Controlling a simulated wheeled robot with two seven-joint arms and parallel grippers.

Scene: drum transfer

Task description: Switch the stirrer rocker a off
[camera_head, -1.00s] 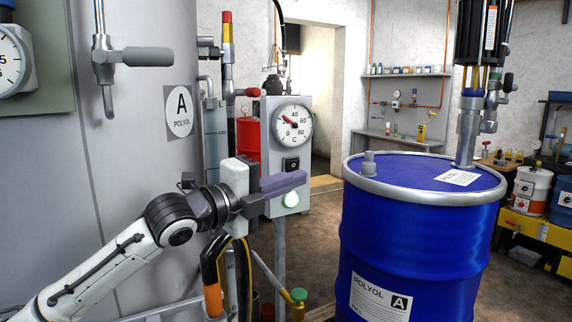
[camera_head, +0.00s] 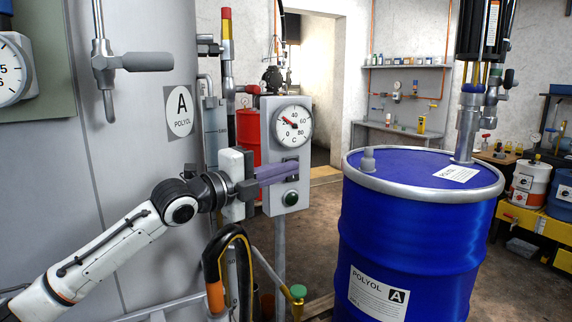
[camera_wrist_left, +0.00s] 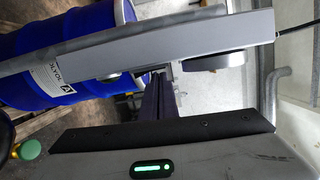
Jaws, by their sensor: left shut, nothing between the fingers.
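The grey stirrer control box (camera_head: 272,125) stands on a post in the middle of the head view, with a round temperature gauge (camera_head: 292,124) on its upper face. The black rocker (camera_head: 291,157) below the gauge is mostly hidden behind my fingers. The round lamp (camera_head: 291,198) under it is dark green and unlit. My left gripper (camera_head: 297,168) is shut and empty, its purple-grey fingertips at the rocker; whether they touch it I cannot tell. In the left wrist view the shut fingers (camera_wrist_left: 155,88) reach to the box (camera_wrist_left: 185,42). My right gripper is not in view.
A large blue polyol drum (camera_head: 415,240) stands to the right, with a metal pump tube in its lid. A grey tank (camera_head: 130,200) fills the left. A hose and a green-capped valve (camera_head: 298,291) are below my gripper. Open floor lies between box and drum.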

